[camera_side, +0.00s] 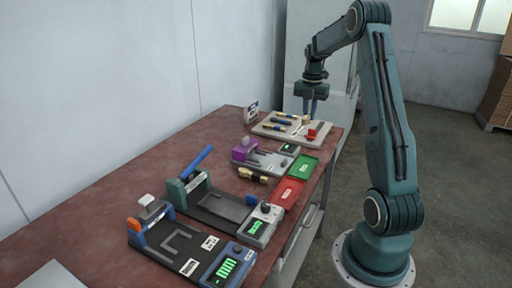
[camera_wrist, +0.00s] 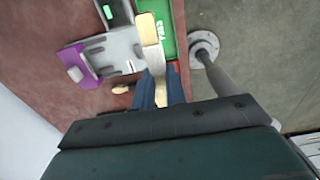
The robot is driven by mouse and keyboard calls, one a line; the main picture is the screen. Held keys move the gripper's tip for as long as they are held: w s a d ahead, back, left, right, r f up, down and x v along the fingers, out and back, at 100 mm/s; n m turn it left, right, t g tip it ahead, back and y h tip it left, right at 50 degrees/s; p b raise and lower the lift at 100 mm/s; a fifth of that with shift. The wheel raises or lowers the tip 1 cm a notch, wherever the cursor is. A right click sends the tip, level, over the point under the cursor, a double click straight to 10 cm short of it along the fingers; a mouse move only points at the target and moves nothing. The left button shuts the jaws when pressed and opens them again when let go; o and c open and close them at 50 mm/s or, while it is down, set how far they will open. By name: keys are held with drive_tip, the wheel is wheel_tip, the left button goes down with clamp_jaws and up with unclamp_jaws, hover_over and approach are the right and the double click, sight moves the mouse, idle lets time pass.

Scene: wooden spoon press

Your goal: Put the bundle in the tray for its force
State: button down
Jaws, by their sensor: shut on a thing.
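My gripper (camera_side: 312,106) hangs over the far end of the table in the side view, fingers pointing down. In the wrist view its blue fingers (camera_wrist: 160,90) are shut on a pale, cream-ended bundle (camera_wrist: 151,30), which reaches forward from between them. The held bundle is hard to make out in the side view. A green tray (camera_side: 304,166) and a red tray (camera_side: 288,193) lie along the table's right edge. In the wrist view the green tray (camera_wrist: 172,30) appears behind the bundle, with a bit of the red tray (camera_wrist: 173,67) beside the fingers.
A purple-ended press (camera_side: 246,149) with a display stands left of the trays. A green press (camera_side: 190,187) with a blue lever and a blue press (camera_side: 150,225) stand nearer. A dark bundle (camera_side: 253,175) lies on the table. A pale board (camera_side: 268,131) at the back holds several dark pieces.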

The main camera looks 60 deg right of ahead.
hover_over(303, 168)
wheel_tip(303, 168, down, 16)
drive_tip(key=shift+s+a+r, duration=0.1)
idle(0.4)
drive_tip(key=shift+f, duration=2.1)
drive_tip(key=shift+f, duration=0.2)
drive_tip(key=c, duration=1.4)
unclamp_jaws()
drive_tip(key=shift+c, duration=0.2)
drive_tip(key=shift+r, duration=0.1)
wheel_tip(303, 168, up, 12)
drive_tip(key=shift+r, duration=0.1)
